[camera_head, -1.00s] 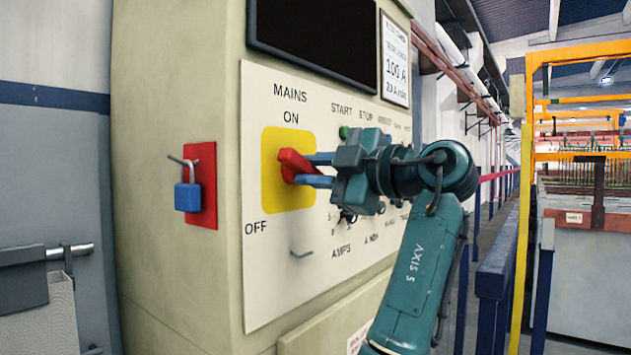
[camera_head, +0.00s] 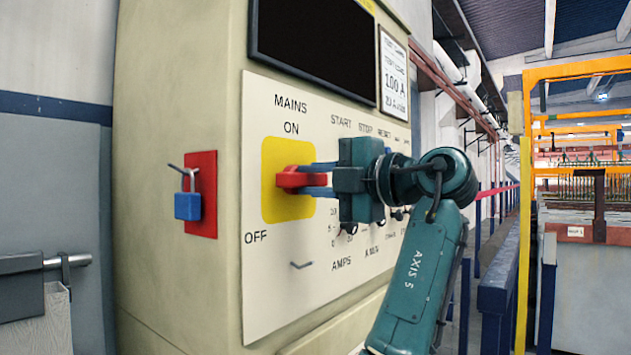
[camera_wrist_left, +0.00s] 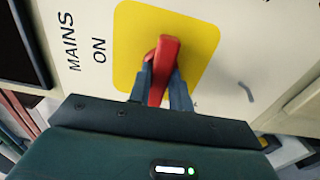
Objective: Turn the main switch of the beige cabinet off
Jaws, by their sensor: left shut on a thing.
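The beige cabinet (camera_head: 178,270) fills the left and middle of the head view. Its main switch has a red handle (camera_head: 292,179) on a yellow plate (camera_head: 277,208), with MAINS ON printed above and OFF at the lower left. My left gripper (camera_head: 318,179) is shut on the handle, one blue finger above and one below it. The handle lies about level. In the left wrist view the red handle (camera_wrist_left: 163,70) stands between the two fingers, before the yellow plate (camera_wrist_left: 200,50). My right gripper is not in view.
A blue padlock (camera_head: 188,206) hangs on a red plate at the cabinet's left side. A small hook (camera_head: 301,265) sticks out below the switch. Buttons and knobs right of the switch are partly hidden by my gripper. A blue rail (camera_head: 497,285) stands at the right.

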